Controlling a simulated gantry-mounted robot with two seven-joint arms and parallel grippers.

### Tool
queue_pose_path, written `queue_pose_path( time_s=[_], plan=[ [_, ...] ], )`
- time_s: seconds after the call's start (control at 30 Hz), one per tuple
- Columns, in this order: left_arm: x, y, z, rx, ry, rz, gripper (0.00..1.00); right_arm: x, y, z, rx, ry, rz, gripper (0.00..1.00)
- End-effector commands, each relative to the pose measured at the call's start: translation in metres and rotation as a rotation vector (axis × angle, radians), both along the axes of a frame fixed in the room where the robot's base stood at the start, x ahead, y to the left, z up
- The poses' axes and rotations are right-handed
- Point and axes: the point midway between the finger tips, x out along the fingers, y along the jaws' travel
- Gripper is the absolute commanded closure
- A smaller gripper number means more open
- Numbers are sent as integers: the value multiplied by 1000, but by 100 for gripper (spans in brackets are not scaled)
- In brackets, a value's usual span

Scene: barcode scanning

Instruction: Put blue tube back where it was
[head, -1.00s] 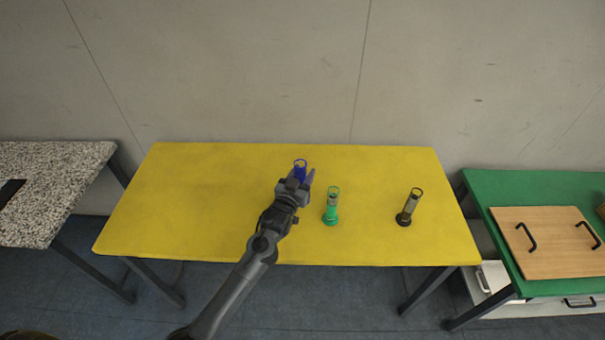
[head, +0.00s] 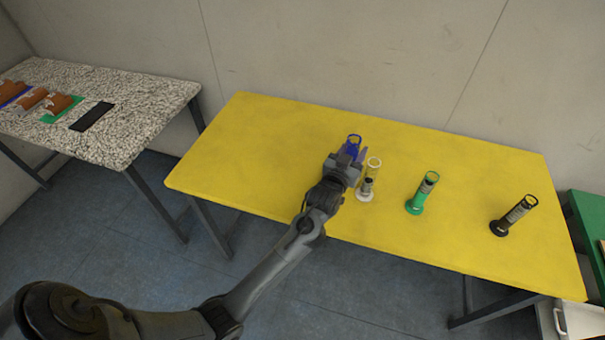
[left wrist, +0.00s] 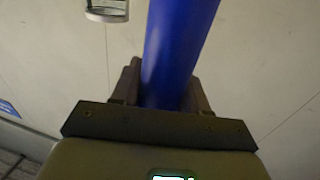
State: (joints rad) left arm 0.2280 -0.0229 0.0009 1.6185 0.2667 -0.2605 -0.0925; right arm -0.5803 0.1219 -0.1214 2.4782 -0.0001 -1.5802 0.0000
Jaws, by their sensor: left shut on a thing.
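The blue tube (head: 354,140) is held in my left gripper (head: 351,153) over the middle of the yellow table (head: 240,150). Its ringed top shows above the gripper; its lower part is hidden in the head view. In the left wrist view the blue tube (left wrist: 178,50) stands large between the fingers of my left gripper (left wrist: 165,90), which is shut on it. I cannot tell whether its base touches the table. My right gripper is not in view.
A white tube (head: 368,180) stands close to the right of my left gripper. A green tube (head: 422,193) and a black tube (head: 513,215) stand further right. A speckled table (head: 150,105) at the left holds a black pad (head: 92,116) and several orange items. The yellow table's left part is clear.

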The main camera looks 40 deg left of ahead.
Motion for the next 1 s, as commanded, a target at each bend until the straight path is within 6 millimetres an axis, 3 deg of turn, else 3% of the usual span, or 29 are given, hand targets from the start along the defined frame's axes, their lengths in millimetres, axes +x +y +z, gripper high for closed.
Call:
queue_pose_path(
  time_s=[0.5, 0.7, 0.87, 1.0],
  plan=[
    [-8, 91, -54, 3, 1, 1, 97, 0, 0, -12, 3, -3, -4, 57],
    [-10, 107, -63, 1, -2, 0, 97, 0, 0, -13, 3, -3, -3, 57],
    [-10, 109, -69, -1, 0, -1, 97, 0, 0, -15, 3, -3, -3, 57],
    [-10, 108, -85, 0, 1, 0, 97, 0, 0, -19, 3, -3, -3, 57]
  ],
)
